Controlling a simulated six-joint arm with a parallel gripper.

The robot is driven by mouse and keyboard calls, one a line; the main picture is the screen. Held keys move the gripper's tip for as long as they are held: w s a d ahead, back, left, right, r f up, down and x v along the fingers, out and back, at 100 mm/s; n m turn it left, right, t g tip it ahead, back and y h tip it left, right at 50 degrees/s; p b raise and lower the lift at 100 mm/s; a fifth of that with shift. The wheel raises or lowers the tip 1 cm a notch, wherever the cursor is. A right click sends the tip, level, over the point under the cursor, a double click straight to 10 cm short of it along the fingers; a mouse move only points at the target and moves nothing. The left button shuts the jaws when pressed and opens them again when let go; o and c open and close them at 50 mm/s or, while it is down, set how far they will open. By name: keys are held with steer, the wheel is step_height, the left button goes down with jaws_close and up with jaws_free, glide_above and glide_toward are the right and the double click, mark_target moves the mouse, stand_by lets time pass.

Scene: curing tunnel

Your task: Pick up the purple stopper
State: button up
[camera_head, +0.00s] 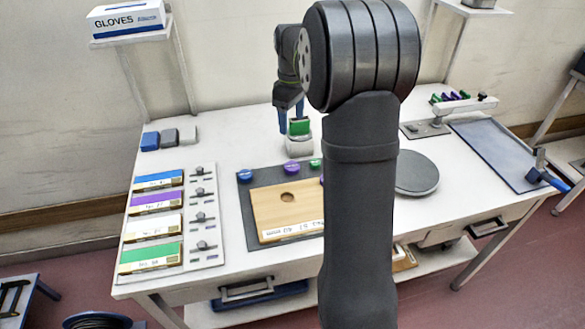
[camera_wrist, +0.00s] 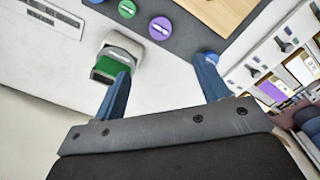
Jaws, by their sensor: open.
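A round purple stopper (camera_head: 291,166) sits on the back edge of the dark mat, between a blue stopper (camera_head: 244,175) and a green stopper (camera_head: 315,163). In the wrist view the purple stopper (camera_wrist: 160,28) lies beyond the fingertips, roughly between their lines. The green (camera_wrist: 127,9) and blue (camera_wrist: 208,55) stoppers flank it. My gripper (camera_head: 291,113) is open and empty, with blue fingers pointing down, behind and above the stoppers. Both fingers show in the wrist view (camera_wrist: 161,68). Another purple piece (camera_head: 321,181) is mostly hidden by my arm.
A white device with a green top (camera_head: 299,128) stands close to the fingers; it also shows in the wrist view (camera_wrist: 112,68). A wooden board (camera_head: 275,218) with a hole lies on the mat. Labelled coloured boxes (camera_head: 155,202) are at left. A grey disc (camera_head: 415,174) is at right.

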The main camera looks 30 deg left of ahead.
steer(key=m, duration=0.2)
glide_toward(292, 166)
step_height(292, 166, down, 10)
steer(key=shift+a+r, duration=0.15)
steer(key=shift+r, duration=0.1)
stand_by(0.3)
steer(key=c, duration=1.1)
